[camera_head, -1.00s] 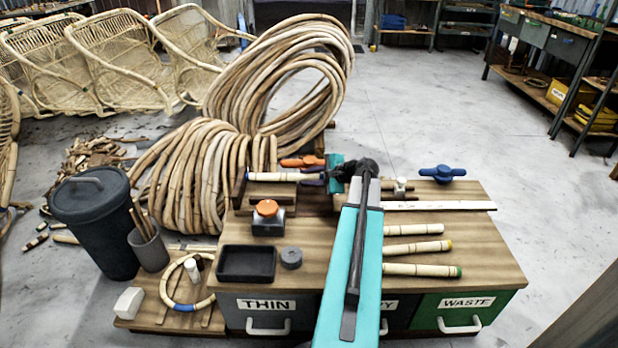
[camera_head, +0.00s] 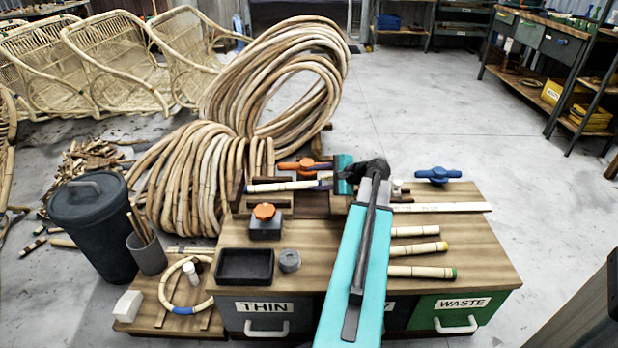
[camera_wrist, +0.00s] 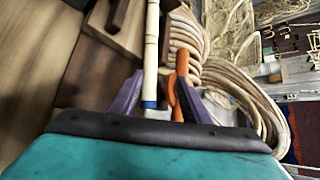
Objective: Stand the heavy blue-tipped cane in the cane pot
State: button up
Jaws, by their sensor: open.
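The pale blue-tipped cane (camera_head: 283,186) lies roughly level at the wooden rack at the back left of the bench, tilted slightly. In the wrist view the cane (camera_wrist: 151,45) runs away from me, with its blue end (camera_wrist: 149,104) near my palm. My gripper (camera_wrist: 160,92) is open. Its purple fingers stand on both sides of the cane's end and an orange handle (camera_wrist: 182,85). In the head view my gripper (camera_head: 326,178) is at the cane's right end, partly hidden. The grey cane pot (camera_head: 147,257) stands at the left, with several thin sticks in it.
An orange-handled clamp (camera_head: 303,164) sits right behind the cane. An orange-topped block (camera_head: 265,222), a black tray (camera_head: 244,265) and a grey roll (camera_head: 289,261) stand in front. Yellow-tipped (camera_head: 418,249) and green-tipped (camera_head: 422,272) canes lie at right. A dark bin (camera_head: 90,225) stands beside the pot.

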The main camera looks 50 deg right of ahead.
jog(key=p+v, duration=0.1)
jog(key=v, duration=0.6)
jog(key=shift+p, duration=0.3)
jog(key=shift+w, duration=0.1)
dwell(0.3)
